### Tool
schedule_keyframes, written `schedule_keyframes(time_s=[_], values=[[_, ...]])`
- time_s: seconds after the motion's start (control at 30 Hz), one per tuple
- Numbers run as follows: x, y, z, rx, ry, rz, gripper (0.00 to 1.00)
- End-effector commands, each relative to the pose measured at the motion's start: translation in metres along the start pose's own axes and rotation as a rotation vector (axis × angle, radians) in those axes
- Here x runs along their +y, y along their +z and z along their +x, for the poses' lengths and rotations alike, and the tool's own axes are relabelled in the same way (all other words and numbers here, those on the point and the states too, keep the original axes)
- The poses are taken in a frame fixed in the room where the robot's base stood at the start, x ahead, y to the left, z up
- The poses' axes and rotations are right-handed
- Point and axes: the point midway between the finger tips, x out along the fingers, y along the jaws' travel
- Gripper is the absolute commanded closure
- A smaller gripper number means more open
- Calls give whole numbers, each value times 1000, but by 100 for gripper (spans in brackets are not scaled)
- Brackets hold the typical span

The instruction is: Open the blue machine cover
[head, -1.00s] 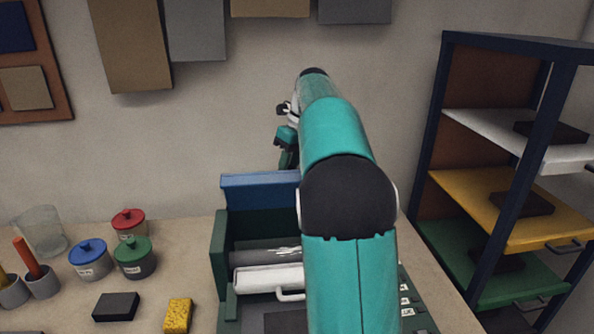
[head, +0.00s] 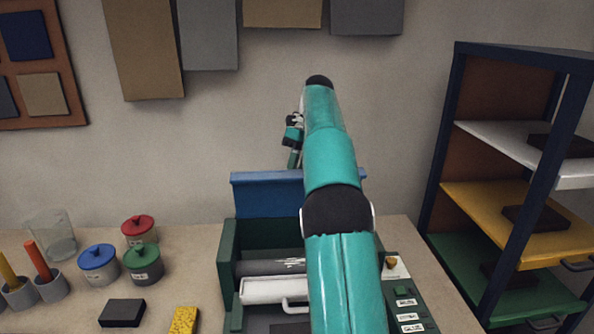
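The blue machine cover (head: 268,195) stands raised at the back of the dark green machine (head: 226,258). The machine's inside shows, with a grey roller (head: 262,267) and a white bar with a handle (head: 272,290). My teal arm crosses in front and hides the cover's right part and the machine's middle. My gripper (head: 295,150) is above the cover's top edge, small and partly hidden by the arm. I cannot tell whether its fingers are open or whether they touch the cover.
Left on the table are lidded jars, blue (head: 99,263), green (head: 142,263) and red (head: 138,229), a glass (head: 52,236), a black block (head: 122,313) and a yellow sponge (head: 184,321). A shelf rack (head: 446,150) stands right. Panels (head: 208,35) hang above on the wall.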

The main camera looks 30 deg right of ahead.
Motion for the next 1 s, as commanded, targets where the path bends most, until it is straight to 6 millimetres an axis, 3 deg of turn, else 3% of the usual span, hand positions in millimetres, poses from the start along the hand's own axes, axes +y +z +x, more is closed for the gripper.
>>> schedule_keyframes(time_s=[0.03, 0.2, 0.23, 0.33, 1.0], values=[[-9, -6, 3, 13, -2, 21, 100], [-10, -6, 3, 14, -2, 21, 100], [-10, -6, 3, 14, -2, 21, 70], [-10, -6, 3, 14, -2, 20, 51], [-3, -2, 0, 5, -2, 5, 51]])
